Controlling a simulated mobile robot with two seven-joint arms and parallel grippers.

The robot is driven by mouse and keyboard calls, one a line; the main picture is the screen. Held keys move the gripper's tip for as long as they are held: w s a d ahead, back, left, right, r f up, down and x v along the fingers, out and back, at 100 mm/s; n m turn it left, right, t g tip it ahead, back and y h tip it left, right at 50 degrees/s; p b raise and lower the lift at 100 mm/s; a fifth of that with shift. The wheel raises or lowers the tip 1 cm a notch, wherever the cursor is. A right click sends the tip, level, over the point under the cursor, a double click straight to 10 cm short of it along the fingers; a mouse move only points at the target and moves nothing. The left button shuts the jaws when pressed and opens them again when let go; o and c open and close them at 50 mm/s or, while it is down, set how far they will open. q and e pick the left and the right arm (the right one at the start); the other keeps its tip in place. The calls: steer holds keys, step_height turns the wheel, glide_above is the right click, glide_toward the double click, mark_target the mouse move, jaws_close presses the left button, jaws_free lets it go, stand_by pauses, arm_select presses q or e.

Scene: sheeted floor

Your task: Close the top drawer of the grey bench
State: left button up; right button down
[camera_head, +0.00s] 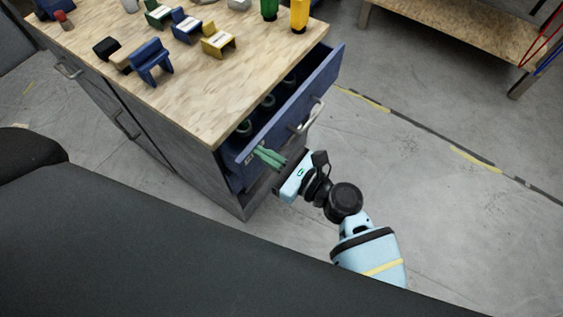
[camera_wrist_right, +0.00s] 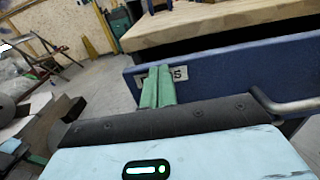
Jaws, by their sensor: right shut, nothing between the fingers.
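The grey bench (camera_head: 226,186) has a wooden top. Its blue top drawer (camera_head: 325,78) is pulled out, with several dark round items inside. The drawer's metal handle (camera_head: 308,118) is on its front. My right gripper (camera_head: 256,152) is shut and empty, its green fingers at the near end of the drawer front. In the right wrist view the blue drawer front (camera_wrist_right: 225,68) fills the right side, and the shut fingers (camera_wrist_right: 159,72) overlap its pale label. I cannot tell whether they touch it. The handle (camera_wrist_right: 290,106) is right of the fingers. My left gripper is not in view.
Blue, yellow and green parts, such as a blue bracket (camera_head: 150,62) and a yellow one (camera_head: 218,40), stand on the bench top. A wooden-shelved rack (camera_head: 470,25) stands at the upper right. The floor (camera_head: 450,200) right of the drawer is clear.

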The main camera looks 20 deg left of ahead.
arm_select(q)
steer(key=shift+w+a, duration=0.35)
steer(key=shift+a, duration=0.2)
arm_select(e)
steer(key=shift+x, duration=1.1)
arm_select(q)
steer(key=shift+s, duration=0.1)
arm_select(e)
steer(key=shift+d, duration=0.2)
